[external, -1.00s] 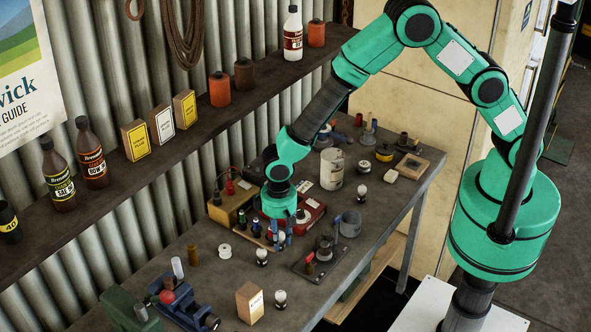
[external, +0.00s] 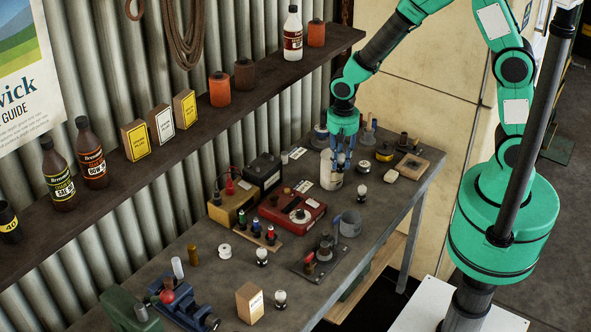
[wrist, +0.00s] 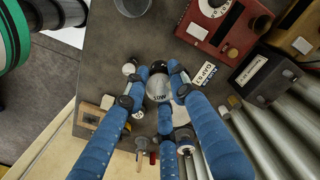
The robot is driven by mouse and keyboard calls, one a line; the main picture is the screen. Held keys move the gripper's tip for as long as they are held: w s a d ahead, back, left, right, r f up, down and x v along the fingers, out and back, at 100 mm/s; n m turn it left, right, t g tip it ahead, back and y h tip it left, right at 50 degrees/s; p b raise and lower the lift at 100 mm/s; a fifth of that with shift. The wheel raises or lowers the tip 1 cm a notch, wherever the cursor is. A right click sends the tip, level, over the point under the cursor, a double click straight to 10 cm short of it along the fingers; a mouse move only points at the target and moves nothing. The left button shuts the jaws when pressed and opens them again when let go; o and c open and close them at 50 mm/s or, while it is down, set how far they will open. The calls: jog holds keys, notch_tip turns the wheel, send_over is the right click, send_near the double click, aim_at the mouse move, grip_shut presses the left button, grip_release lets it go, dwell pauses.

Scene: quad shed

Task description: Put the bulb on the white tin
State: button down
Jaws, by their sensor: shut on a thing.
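My gripper (external: 342,160) has blue fingers and is over the white tin (external: 331,180), at the far part of the bench. In the wrist view, my gripper (wrist: 160,74) is closed around a pale, rounded bulb (wrist: 158,84), and the tin (wrist: 161,99) with dark lettering shows directly behind it. The fingers hide much of the bulb, and I cannot tell whether it touches the tin. Other similar bulbs stand on the bench: one right of the tin (external: 362,191), one in the middle (external: 262,256) and one at the front (external: 280,299).
A red meter (external: 292,212), a black battery (external: 263,172) and a yellow box (external: 233,207) stand left of the tin. A grey mug (external: 350,224) and a yellow-banded roll (external: 384,153) are nearby. The long shelf (external: 190,140) runs above the bench along the wall.

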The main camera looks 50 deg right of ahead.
jog(key=s+d+r+m, duration=0.2)
jog(key=s+d, duration=0.4)
jog(key=d, duration=0.6)
jog(key=shift+s+m+b, duration=0.3)
jog(key=shift+s+m, duration=0.1)
jog(key=shift+m, duration=0.2)
jog(key=shift+w+a, duration=0.1)
jog(key=shift+w, duration=0.05)
jog(key=w, duration=0.5)
jog(key=w+a+f+p, duration=0.1)
jog(key=w, duration=0.9)
jog(key=shift+w+a+f, duration=0.25)
jog(key=shift+w+a, duration=0.1)
jog(key=shift+f+p, duration=0.35)
jog(key=shift+f, duration=1.4)
jog(key=shift+f, duration=0.1)
